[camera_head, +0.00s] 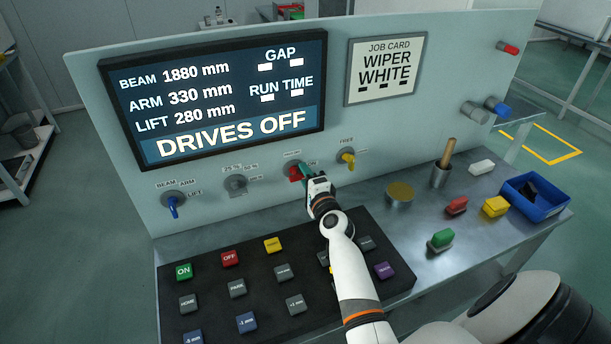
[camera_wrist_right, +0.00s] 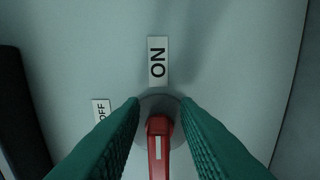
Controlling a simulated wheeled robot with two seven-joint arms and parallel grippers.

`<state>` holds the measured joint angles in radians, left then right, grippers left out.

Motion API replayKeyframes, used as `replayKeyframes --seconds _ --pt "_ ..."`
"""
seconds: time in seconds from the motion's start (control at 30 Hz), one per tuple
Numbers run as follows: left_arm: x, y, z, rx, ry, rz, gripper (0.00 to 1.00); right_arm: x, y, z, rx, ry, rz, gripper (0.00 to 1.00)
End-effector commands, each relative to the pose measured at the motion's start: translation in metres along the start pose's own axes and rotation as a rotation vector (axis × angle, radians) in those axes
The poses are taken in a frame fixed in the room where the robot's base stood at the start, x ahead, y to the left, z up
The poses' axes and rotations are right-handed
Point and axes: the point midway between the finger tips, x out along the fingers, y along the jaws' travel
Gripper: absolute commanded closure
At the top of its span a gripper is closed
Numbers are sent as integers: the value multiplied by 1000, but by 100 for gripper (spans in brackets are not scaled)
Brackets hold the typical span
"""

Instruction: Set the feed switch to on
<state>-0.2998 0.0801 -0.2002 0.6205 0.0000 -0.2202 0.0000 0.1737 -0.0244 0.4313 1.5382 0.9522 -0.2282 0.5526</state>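The feed switch is a red handle (camera_head: 294,173) on a round grey base, low on the upright panel, and is partly hidden by my gripper in the head view. In the right wrist view the red handle (camera_wrist_right: 158,150), with a white stripe, runs from the base to the bottom edge. My left gripper is not in view.
A yellow switch (camera_head: 347,158) sits close right of my gripper; a grey knob (camera_head: 236,184) and blue switch (camera_head: 173,207) are left. A button board (camera_head: 335,225) lies below.

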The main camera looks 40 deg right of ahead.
Motion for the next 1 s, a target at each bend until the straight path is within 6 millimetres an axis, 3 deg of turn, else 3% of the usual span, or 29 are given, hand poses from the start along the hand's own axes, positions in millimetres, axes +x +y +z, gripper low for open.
replayKeyframes --seconds 0.37,0.47,0.8,1.0 --pt "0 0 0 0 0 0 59 -4 0 0 -2 0 0 67" --pt "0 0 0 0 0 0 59 -17 -1 0 -2 -1 -1 67" --pt "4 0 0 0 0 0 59 -88 -2 0 -1 -1 -1 67" --pt "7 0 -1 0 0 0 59 -114 -1 0 -2 0 -1 67"
